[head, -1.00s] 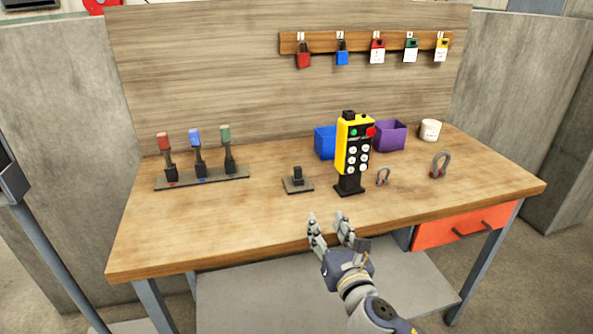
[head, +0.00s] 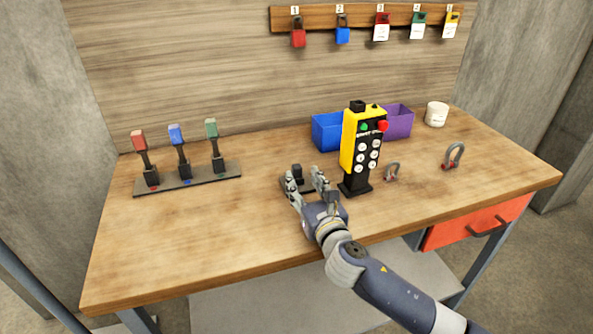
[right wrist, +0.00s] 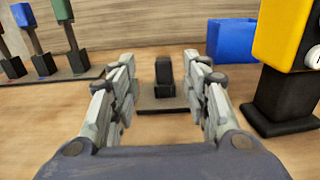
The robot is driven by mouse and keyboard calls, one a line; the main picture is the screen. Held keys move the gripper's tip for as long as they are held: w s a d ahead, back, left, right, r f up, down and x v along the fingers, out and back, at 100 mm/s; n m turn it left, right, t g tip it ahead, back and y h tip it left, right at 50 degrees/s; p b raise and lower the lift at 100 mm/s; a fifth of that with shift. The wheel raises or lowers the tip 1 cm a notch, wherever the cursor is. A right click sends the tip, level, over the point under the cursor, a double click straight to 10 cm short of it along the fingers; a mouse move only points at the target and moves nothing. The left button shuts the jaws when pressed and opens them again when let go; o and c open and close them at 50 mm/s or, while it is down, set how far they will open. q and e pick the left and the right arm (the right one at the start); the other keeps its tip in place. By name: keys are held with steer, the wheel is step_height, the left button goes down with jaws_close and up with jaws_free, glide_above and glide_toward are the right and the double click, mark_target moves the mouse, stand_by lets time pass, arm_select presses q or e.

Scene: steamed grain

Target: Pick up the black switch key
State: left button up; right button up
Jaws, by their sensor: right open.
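The black switch key (head: 297,171) stands upright on a small dark base plate on the table, partly hidden by my right gripper in the head view. In the right wrist view the key (right wrist: 164,72) stands between and just beyond the fingertips, on its dark plate (right wrist: 150,104). My right gripper (head: 306,181) is open and empty, low over the table in front of the key. In the right wrist view its two fingers (right wrist: 162,78) are spread on either side of the key, apart from it. My left gripper does not show.
A yellow control pendant (head: 351,140) on a black stand is close right of my right gripper. Blue (head: 327,132) and purple (head: 399,122) bins stand behind it, with shackles (head: 454,155) to the right. A lever rack (head: 188,180) stands left. The front left table is clear.

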mark_target(298, 171)
steer(key=shift+w+a, duration=0.15)
steer(key=shift+w, duration=0.35)
steer(key=shift+w+a+f, duration=0.1)
steer(key=shift+w, duration=0.15)
steer(key=x, duration=0.4)
steer(key=shift+w+f, duration=0.25)
steer(key=shift+w, duration=0.35)
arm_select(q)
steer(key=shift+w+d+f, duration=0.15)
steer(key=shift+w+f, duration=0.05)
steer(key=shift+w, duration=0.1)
arm_select(e)
steer(key=c, duration=1)
